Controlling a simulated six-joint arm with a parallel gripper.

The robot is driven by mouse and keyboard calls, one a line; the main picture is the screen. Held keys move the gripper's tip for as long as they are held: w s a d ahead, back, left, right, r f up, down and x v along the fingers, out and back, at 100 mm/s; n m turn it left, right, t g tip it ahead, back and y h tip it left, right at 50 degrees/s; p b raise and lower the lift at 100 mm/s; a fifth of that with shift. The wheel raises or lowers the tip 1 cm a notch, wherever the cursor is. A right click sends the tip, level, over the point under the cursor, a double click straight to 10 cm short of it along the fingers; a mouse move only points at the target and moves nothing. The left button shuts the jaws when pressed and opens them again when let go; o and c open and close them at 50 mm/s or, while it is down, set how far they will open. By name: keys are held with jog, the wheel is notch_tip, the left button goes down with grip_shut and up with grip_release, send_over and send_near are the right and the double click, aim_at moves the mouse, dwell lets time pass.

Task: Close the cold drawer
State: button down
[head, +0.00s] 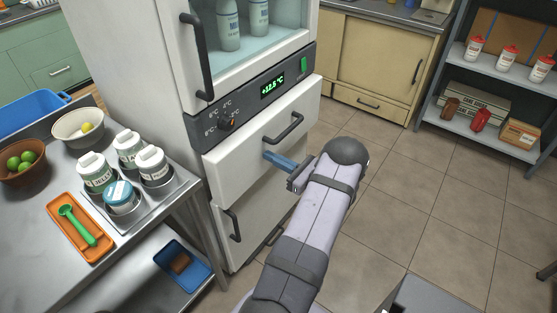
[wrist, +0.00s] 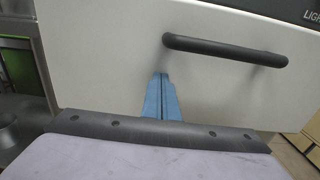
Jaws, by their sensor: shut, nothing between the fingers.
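The cold drawer (head: 245,148) is the white front under the control panel of the white fridge. It has a dark bar handle (head: 284,129), and its front fills most of the wrist view (wrist: 100,60). The drawer front appears to stand slightly proud of the panel; the size of any gap is hard to tell. My gripper (head: 268,156) has blue fingers, shut and empty, pointing at the drawer front just below the handle. In the wrist view the fingers (wrist: 160,78) end at or very near the white face, left of the handle's middle; contact cannot be told.
A lower compartment with its own handle (head: 233,225) is under the drawer. The control panel (head: 255,95) and glass door are above. A steel table (head: 140,225) with jars and trays stands to the left. Open tiled floor (head: 430,190) lies right; a shelf (head: 490,130) stands at back right.

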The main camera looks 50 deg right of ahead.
dwell(0.3)
jog(key=w+b, duration=0.1)
jog(key=w, duration=0.3)
jog(key=shift+w, duration=0.35)
jog(key=shift+w+r, duration=0.1)
jog(key=shift+r, duration=0.1)
send_near(261, 151)
jog(key=s+f, duration=0.1)
jog(key=s+d+f, duration=0.1)
jog(key=s, duration=0.1)
jog(key=shift+s+d+f+b, duration=0.1)
jog(key=shift+s+d+b, duration=0.1)
jog(key=shift+b, duration=0.15)
